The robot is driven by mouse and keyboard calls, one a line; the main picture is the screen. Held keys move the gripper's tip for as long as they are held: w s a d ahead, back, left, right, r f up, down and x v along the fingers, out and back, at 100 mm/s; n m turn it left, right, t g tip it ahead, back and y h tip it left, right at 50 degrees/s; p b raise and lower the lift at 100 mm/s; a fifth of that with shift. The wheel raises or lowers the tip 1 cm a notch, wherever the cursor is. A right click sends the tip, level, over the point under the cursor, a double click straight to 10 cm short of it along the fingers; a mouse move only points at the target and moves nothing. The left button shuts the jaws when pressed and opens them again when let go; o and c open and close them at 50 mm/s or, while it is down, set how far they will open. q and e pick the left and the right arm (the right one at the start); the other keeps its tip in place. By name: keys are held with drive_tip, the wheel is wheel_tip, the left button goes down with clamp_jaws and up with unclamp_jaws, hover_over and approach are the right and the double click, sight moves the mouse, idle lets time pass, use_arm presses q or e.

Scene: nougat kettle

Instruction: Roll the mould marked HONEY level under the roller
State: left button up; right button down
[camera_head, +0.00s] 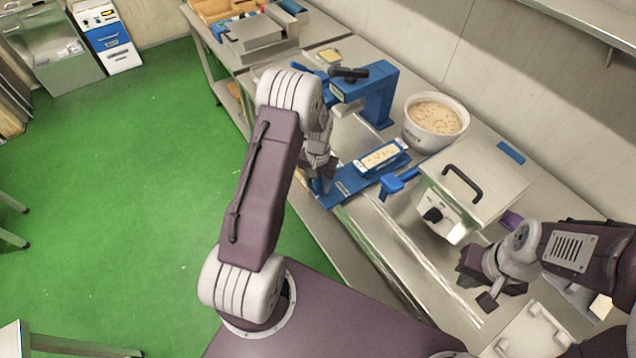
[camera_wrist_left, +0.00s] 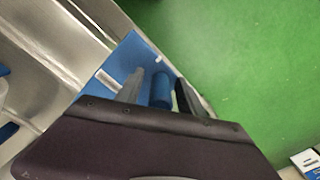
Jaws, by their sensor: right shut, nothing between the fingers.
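A blue mould (camera_head: 382,157) filled with pale nougat lies on a blue board (camera_head: 347,186) on the steel bench. Its marking is too small to read. A blue press-like stand (camera_head: 378,95) with a black handle stands behind it; I cannot make out a roller. My left gripper (camera_head: 325,184) is low at the board's left end. In the left wrist view its fingers (camera_wrist_left: 160,96) stand on both sides of a blue cylinder (camera_wrist_left: 161,88), with a narrow gap at one finger. My right gripper (camera_head: 480,286) is shut and empty, near the bench's front, right of the steel box.
A white pot (camera_head: 435,122) of nougat stands behind the mould. A steel box (camera_head: 474,184) with a black handle and knob is right of the board. A small yellow-topped tray (camera_head: 329,56) and wooden crates (camera_head: 222,10) lie further back. Green floor (camera_head: 110,160) is open at left.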

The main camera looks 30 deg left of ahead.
use_arm(q)
drive_tip(key=shift+r, duration=0.1)
wheel_tip(320, 180, up, 9)
drive_tip(key=shift+f+b, duration=0.1)
drive_tip(key=shift+b, duration=0.8)
